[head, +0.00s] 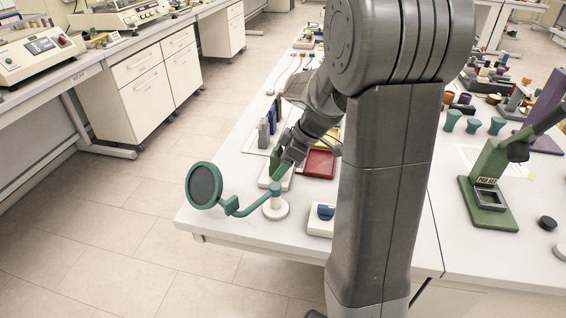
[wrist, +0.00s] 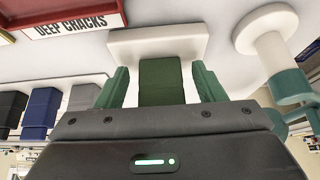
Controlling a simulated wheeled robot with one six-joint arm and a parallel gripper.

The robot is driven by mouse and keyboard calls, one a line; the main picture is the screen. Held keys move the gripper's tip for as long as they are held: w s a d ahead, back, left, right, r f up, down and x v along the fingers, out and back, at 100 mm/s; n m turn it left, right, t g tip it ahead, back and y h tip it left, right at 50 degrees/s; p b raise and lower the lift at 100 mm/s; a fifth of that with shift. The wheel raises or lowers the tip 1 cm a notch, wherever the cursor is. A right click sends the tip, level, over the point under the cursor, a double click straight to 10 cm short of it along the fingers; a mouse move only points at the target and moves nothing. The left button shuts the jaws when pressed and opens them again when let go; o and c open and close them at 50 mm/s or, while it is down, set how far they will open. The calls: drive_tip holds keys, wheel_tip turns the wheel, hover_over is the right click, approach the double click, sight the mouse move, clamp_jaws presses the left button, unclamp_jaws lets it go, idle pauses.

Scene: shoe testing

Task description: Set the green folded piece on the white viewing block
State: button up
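The green folded piece (head: 276,161) is at the white viewing block (head: 268,183), and seems to stand on it. In the wrist view the green folded piece (wrist: 160,82) is between my gripper's two green fingers, with its far end against the white viewing block (wrist: 158,42). My gripper (wrist: 161,88) is open around the piece, with a narrow gap on each side. In the head view my gripper (head: 284,167) is low over the block and partly covers it. The contact under the piece is hidden.
A teal magnifier (head: 205,186) on a white round base (head: 275,209) stands close to the block. Black, blue (wrist: 42,112) and grey folded pieces stand on a white strip to one side. A white block with a blue piece (head: 325,212) is nearer.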

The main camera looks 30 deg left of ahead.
drive_tip(key=shift+r, duration=0.15)
drive_tip(key=v, duration=1.2)
drive_tip(key=shift+c, duration=0.2)
idle(1.5)
